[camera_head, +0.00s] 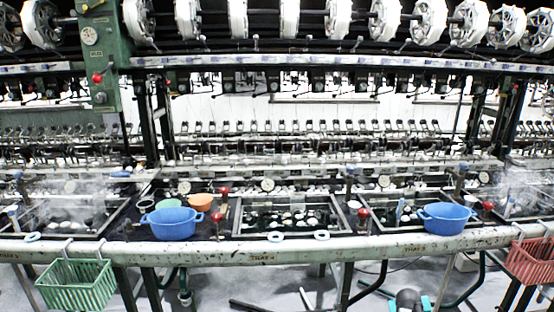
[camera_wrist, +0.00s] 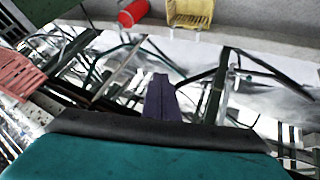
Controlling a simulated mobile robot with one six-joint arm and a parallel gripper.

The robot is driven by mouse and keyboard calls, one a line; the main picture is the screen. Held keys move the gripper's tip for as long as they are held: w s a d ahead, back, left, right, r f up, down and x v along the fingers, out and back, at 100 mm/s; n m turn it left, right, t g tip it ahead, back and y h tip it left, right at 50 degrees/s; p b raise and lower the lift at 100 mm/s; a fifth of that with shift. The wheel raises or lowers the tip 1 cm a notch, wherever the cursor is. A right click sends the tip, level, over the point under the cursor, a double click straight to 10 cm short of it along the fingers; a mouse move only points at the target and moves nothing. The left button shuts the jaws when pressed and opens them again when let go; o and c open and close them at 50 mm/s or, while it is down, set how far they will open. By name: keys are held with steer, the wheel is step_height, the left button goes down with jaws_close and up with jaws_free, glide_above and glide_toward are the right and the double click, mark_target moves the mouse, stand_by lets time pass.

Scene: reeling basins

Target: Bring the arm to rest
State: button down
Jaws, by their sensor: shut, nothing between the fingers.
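My gripper (camera_wrist: 161,84) shows in the wrist view as dark fingers pressed together beyond a black and teal body, with nothing between them. The fingers stand clear of any object, with the floor and metal frame legs behind them. In the head view, a grey and teal part of my arm (camera_head: 408,300) shows at the bottom edge, low in front of the basin bench (camera_head: 290,254). The gripper's fingers cannot be made out there.
Blue tubs (camera_head: 172,224) and (camera_head: 447,218) stand on the bench among water basins (camera_head: 338,215). A green basket (camera_head: 76,287) and a red basket (camera_head: 530,260) hang from its front rail. The wrist view shows a yellow crate (camera_wrist: 190,12) and a red bucket (camera_wrist: 132,13).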

steer(key=s+a+f+g+y, duration=0.2)
steer(key=s+a+f, duration=0.5)
steer(key=a+f, duration=0.25)
steer(key=s+a+f+g+y, duration=0.1)
steer(key=s+a+f+g, duration=0.2)
steer(key=s+a+f, duration=0.6)
steer(key=s+a+f+n+g+y, duration=0.1)
steer(key=s+a+f+g, duration=0.2)
steer(key=s+a, duration=0.5)
steer(key=s+a+f+n+g+y, duration=0.1)
steer(key=s+a+f+g, duration=0.2)
steer(key=s+a, duration=0.5)
steer(key=s, duration=0.7)
steer(key=shift+s+a+f, duration=0.15)
steer(key=shift+s+a, duration=0.1)
steer(key=shift+a, duration=0.05)
